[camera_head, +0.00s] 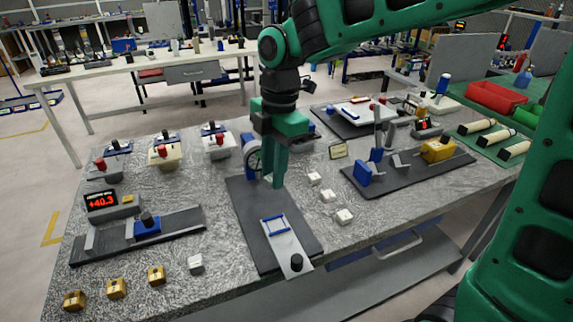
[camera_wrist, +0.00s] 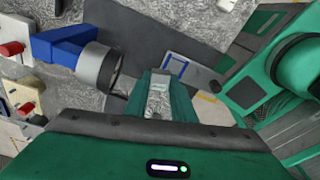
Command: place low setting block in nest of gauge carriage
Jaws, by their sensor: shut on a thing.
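My gripper (camera_head: 279,182) points down over the far part of a dark base plate (camera_head: 246,199), behind the carriage. In the wrist view, its green fingers are shut on a small silver block (camera_wrist: 158,97) with a pale label on top; the fingers hide the block in the head view. The gauge carriage (camera_head: 289,246) is a light grey slide with a black knob at its near end. Its blue-rimmed nest (camera_head: 275,225) looks empty. The carriage also shows in the wrist view (camera_wrist: 190,70), beyond the fingers.
A dial gauge (camera_head: 253,160) on a blue stand is close to the left of my gripper; it also shows in the wrist view (camera_wrist: 103,68). Several small white blocks (camera_head: 328,195) lie right of the plate. A red-lit display (camera_head: 101,201) and brass blocks (camera_head: 116,288) are at left.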

